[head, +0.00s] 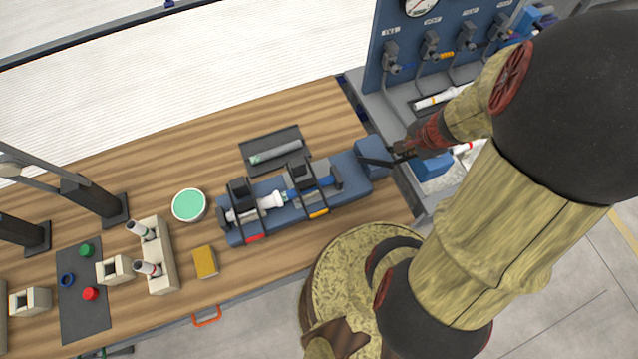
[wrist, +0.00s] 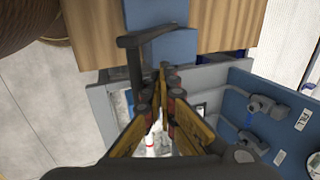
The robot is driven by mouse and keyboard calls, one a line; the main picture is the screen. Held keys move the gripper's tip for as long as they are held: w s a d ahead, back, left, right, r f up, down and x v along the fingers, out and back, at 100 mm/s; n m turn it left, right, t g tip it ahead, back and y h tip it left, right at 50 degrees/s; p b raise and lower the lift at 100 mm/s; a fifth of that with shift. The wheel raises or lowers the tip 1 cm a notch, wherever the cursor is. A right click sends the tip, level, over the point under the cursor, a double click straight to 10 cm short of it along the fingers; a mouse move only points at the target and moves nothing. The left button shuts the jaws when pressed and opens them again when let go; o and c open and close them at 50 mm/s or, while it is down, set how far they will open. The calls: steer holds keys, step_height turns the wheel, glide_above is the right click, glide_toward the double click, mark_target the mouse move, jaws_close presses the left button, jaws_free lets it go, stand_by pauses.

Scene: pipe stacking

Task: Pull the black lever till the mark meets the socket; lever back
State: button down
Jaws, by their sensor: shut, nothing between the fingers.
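The blue fixture (head: 345,175) lies on the wooden bench, with a white pipe with a wider socket end (head: 268,202) and a pipe with a blue section (head: 300,192) clamped in line. The mark and any gap at the socket are too small to tell. The black lever (head: 374,161) stands at the fixture's right end; in the wrist view it is a dark bent bar (wrist: 148,38) running down beside the fingers. My gripper (head: 402,150) is at the lever's outer end. Its fingertips (wrist: 163,72) are together with nothing between them, right of the lever's bar. Whether they touch it is unclear.
A blue gauge panel with valves (head: 440,45) stands behind the gripper, close to the arm. A grey tray with a pipe (head: 275,150) lies behind the fixture. A green-topped round tin (head: 189,205), a yellow block (head: 205,262) and pipe holders (head: 158,260) stand left.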

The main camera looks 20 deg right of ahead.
steer(key=shift+s+f+b, duration=0.5)
steer(key=shift+s+b, duration=0.15)
steer(key=shift+s+a+f+b, duration=0.15)
steer(key=shift+s+f+b, duration=1.35)
steer(key=shift+b, duration=0.25)
stand_by(2.4)
steer(key=shift+r, duration=0.2)
steer(key=shift+w+r+p, duration=0.45)
steer(key=shift+r+p, duration=0.05)
steer(key=shift+p, duration=0.1)
steer(key=p+v, duration=0.5)
steer(key=v, duration=0.3)
steer(key=shift+p, duration=0.4)
steer(key=shift+s, duration=0.1)
